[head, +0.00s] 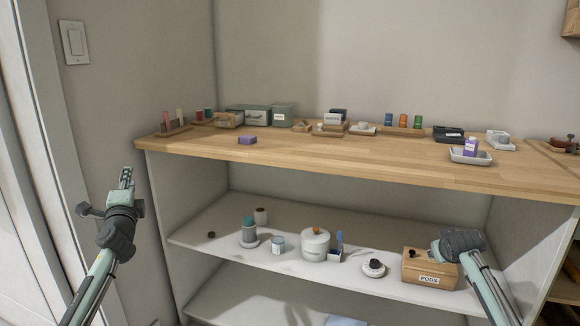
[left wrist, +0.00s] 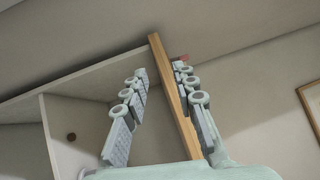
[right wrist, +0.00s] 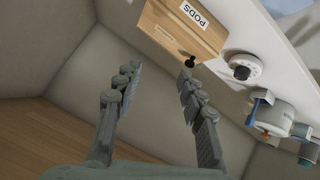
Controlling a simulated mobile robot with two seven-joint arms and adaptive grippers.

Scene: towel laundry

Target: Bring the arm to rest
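My left gripper (head: 126,178) is raised in front of the left end of the wooden counter (head: 330,160), apart from it. In the left wrist view (left wrist: 160,70) its fingers stand apart with nothing between them; the counter's edge shows beyond them. My right arm's wrist (head: 462,243) is at the lower right of the head view, in front of the shelf, and its fingers are hidden there. In the right wrist view my right gripper (right wrist: 160,70) has its fingers spread and empty, with the wooden PODS box (right wrist: 185,30) beyond them.
A purple block (head: 247,140) lies near the counter's front left. A white tray (head: 470,156) with a purple-labelled bottle stands at the right. The shelf below holds a white lidded pot (head: 315,244), a tin (head: 278,245) and the PODS box (head: 425,269). A wall borders the left arm's side.

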